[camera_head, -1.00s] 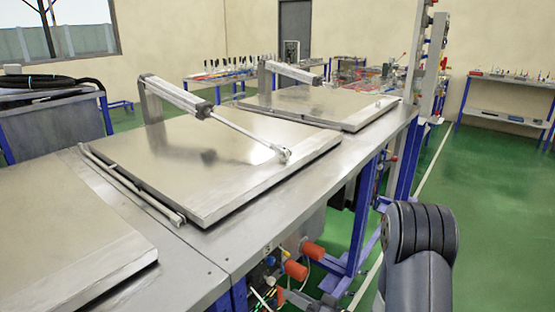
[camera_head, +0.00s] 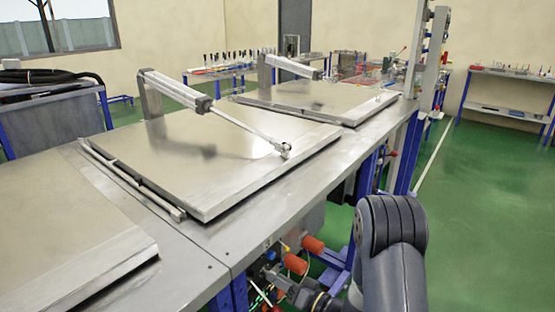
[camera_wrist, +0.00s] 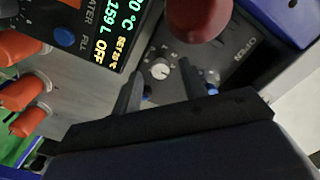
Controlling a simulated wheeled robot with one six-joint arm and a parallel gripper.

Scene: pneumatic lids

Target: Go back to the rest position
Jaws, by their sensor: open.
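My gripper (camera_wrist: 166,92) shows in the wrist view with its two dark fingers apart and nothing between them. It is in front of a dark control panel with a white-marked knob (camera_wrist: 160,69). A red rounded handle or knob (camera_wrist: 199,18) is close to the camera at the top of this view. A lit display (camera_wrist: 113,27) reads "OFF" among other text at the upper left. In the head view my arm is at the lower right, beside the bench front, and my gripper is not clearly seen there.
The steel bench (camera_head: 195,262) carries flat metal lids, the middle one (camera_head: 215,165) lying closed with a pneumatic cylinder (camera_head: 178,90) attached. Orange knobs (camera_head: 295,263) stick out from the bench front. Green floor (camera_head: 470,220) is open to the right.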

